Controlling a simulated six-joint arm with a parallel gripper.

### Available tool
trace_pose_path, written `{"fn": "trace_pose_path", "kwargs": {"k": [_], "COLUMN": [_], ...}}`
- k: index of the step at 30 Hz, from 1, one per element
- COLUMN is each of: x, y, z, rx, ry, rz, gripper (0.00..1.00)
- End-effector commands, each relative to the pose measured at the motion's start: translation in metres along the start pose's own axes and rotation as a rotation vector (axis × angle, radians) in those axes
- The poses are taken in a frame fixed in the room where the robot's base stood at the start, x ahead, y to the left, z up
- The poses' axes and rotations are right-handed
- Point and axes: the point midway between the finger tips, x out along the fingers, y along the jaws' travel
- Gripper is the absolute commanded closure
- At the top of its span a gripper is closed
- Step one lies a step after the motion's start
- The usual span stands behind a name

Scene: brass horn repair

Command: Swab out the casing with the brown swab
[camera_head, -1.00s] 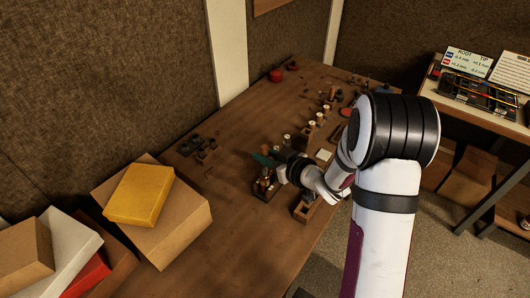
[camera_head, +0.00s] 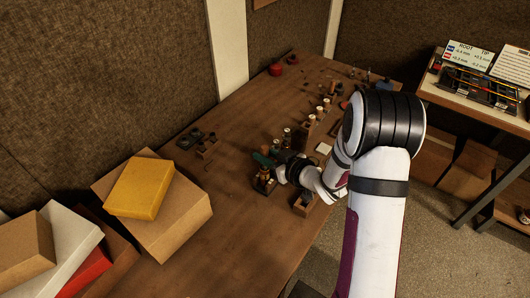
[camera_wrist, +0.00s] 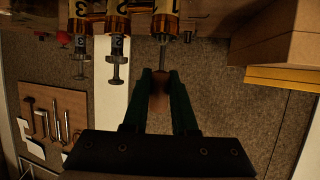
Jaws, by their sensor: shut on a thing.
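My gripper (camera_wrist: 160,80) has green fingers and is shut on the brown swab (camera_wrist: 158,98), whose brown handle shows between them. A thin metal rod runs from between the fingers to the nearest brass casing (camera_wrist: 165,25). I cannot tell how far the rod is inside the casing. Two more casings, labelled 2 (camera_wrist: 118,25) and 3 (camera_wrist: 82,25), stand beside it with metal stems and round buttons. In the head view, my gripper (camera_head: 264,160) is at the small brass valve group (camera_head: 263,177) on its dark stand (camera_head: 263,189). The arm partly covers that area.
Several small parts and spools (camera_head: 321,111) stand in wooden holders behind my gripper. A wooden block (camera_head: 304,206) is close by, right of the stand. A yellow box (camera_head: 139,187) lies on cardboard (camera_head: 170,225) at the left. The front middle of the table is clear.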

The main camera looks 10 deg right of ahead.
Motion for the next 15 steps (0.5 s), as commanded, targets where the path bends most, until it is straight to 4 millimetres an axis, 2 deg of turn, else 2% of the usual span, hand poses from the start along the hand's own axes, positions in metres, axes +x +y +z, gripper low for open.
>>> {"fn": "trace_pose_path", "kwargs": {"k": [15], "x": [0.005], "y": [0.0], "z": [0.012], "rx": [0.002], "ry": [-0.001], "rz": [0.0], "gripper": [1.0]}}
